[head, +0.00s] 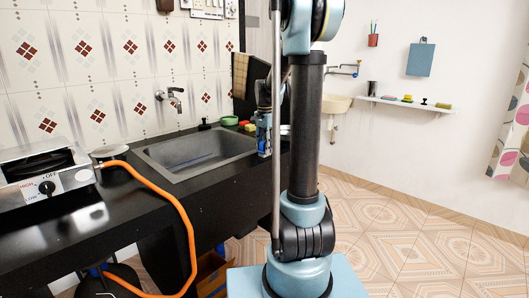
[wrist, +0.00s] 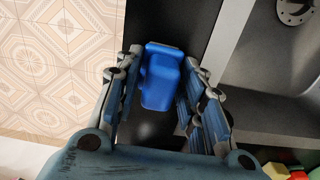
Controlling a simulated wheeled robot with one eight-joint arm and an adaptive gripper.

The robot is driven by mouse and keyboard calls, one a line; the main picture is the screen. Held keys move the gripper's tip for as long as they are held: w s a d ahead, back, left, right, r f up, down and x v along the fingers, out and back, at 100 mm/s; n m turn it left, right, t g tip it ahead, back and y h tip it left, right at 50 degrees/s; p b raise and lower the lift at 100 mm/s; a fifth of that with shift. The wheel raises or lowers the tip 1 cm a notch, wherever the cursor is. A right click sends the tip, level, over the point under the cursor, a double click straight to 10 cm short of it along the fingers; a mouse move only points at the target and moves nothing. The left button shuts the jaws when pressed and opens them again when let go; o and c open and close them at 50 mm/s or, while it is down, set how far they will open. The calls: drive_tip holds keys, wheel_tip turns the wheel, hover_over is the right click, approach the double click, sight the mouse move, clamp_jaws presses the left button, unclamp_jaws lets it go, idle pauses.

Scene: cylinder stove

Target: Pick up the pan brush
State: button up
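A blue, block-like object (wrist: 163,75) with rounded edges stands on the black counter between the sink and the counter's edge. It may be the pan brush; its bristles are not visible. My gripper (wrist: 164,62) is open, with one finger on each side of the blue object; firm contact on both sides cannot be seen. In the head view, my gripper (head: 264,136) points down at the right end of the counter, partly hidden by my arm. A small black knobbed item (head: 204,124) stands behind the sink; it could also be a brush, too small to tell.
The sink (head: 195,152) lies left of my gripper. A green bowl (head: 229,120) and small colored items are behind it. The stove (head: 45,180) and orange hose (head: 180,210) are at the left. A wall shelf (head: 405,105) holds small items. The floor at right is clear.

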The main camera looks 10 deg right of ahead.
drive_tip(key=c, duration=0.7)
wheel_tip(320, 180, up, 10)
idle(0.4)
drive_tip(key=o, duration=0.4)
drive_tip(key=c, duration=0.3)
drive_tip(key=shift+s, duration=0.15)
